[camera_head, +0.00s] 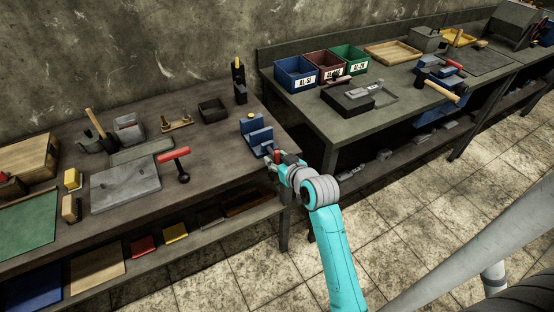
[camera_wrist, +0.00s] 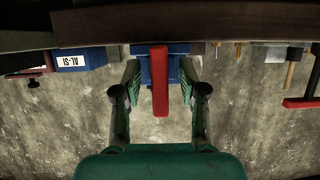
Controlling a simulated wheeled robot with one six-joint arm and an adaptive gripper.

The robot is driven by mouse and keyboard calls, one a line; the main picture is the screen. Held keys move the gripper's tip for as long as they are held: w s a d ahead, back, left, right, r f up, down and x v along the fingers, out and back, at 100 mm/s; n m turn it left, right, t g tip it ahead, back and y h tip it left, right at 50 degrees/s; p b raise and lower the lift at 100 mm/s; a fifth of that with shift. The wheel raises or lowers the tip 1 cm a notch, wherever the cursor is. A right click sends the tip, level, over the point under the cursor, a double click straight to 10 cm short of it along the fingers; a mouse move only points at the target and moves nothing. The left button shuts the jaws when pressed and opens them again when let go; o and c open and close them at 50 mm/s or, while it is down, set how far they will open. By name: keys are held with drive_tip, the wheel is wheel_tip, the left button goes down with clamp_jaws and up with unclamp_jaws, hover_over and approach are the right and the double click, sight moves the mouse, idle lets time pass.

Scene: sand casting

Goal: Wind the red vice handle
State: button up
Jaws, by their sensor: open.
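The blue vice (camera_head: 256,136) stands at the right end of the left bench. Its red handle (camera_head: 277,154) is at the front, partly covered by my gripper (camera_head: 284,160). In the wrist view, the red handle (camera_wrist: 160,85) lies lengthwise between the two fingers of my gripper (camera_wrist: 161,76), in front of the blue vice body (camera_wrist: 176,69). The fingers are open, one on each side, with a visible gap to the handle. I cannot see them touching it.
The left bench (camera_head: 225,155) holds a red T-handled tool (camera_head: 174,155), a grey slab (camera_head: 125,187) and a dark box (camera_head: 212,110). The right bench (camera_head: 300,105) carries blue, maroon and green bins, a hammer (camera_head: 440,90) and another blue fixture. Tiled floor lies below.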

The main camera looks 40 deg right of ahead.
drive_tip(key=v, duration=1.2)
drive_tip(key=shift+f, duration=0.2)
drive_tip(key=w+d+f+t, duration=0.1)
drive_tip(key=w, duration=0.2)
drive_tip(key=w+d+f+t+h, duration=0.1)
drive_tip(key=w+f+t, duration=0.1)
drive_tip(key=w, duration=0.2)
drive_tip(key=w+d+f+t, duration=0.1)
drive_tip(key=w, duration=0.2)
drive_tip(key=shift+w+f+t, duration=0.2)
drive_tip(key=shift+w+t, duration=0.1)
drive_tip(key=shift+w, duration=0.05)
idle(0.4)
clamp_jaws()
